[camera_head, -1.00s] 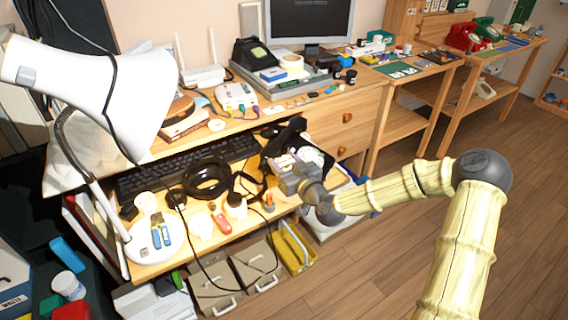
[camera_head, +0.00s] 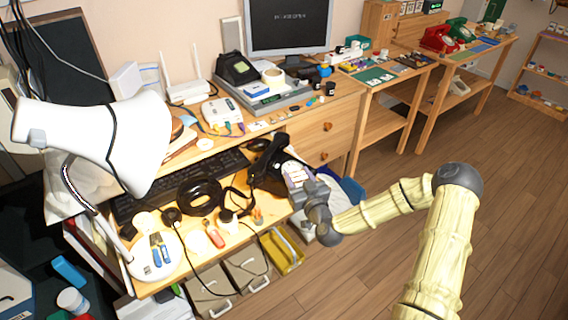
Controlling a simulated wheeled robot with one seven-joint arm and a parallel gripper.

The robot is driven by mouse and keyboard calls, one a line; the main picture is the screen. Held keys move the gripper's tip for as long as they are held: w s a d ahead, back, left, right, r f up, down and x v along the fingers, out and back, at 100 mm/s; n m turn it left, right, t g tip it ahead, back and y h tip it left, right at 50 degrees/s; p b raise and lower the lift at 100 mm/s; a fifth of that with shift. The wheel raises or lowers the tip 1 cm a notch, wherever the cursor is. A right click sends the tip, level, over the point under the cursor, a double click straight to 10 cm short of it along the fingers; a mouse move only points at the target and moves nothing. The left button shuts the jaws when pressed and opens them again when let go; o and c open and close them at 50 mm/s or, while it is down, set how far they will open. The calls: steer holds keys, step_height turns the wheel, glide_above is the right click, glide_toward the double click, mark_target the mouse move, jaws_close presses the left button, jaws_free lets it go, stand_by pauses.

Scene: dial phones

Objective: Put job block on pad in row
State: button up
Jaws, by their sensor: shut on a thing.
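My gripper (camera_head: 297,180) is over the front right edge of the near desk, against a black object (camera_head: 269,167) that looks like a desk phone. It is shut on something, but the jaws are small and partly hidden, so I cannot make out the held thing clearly. Pale, pinkish-white patches show at the jaws. I cannot pick out the job block for certain. A green mat (camera_head: 374,77) with pale pieces lies on the middle table; I cannot tell whether it is the pad in the row.
The near desk holds a keyboard (camera_head: 222,171), a coiled black cable (camera_head: 200,197), a white lamp (camera_head: 95,130) and a monitor (camera_head: 289,25). Red (camera_head: 440,37) and green (camera_head: 465,31) phones stand on the far table. The floor (camera_head: 445,215) at right is open.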

steer(key=s+d+r+m+h+p, duration=0.3)
steer(key=s+d+h+p, duration=0.3)
steer(key=p, duration=0.9)
steer(key=s+d, duration=0.2)
steer(key=d, duration=0.1)
steer(key=shift+d+r+m+t, duration=0.15)
steer(key=shift+r+m+t, duration=0.2)
steer(key=shift+m+t, duration=0.05)
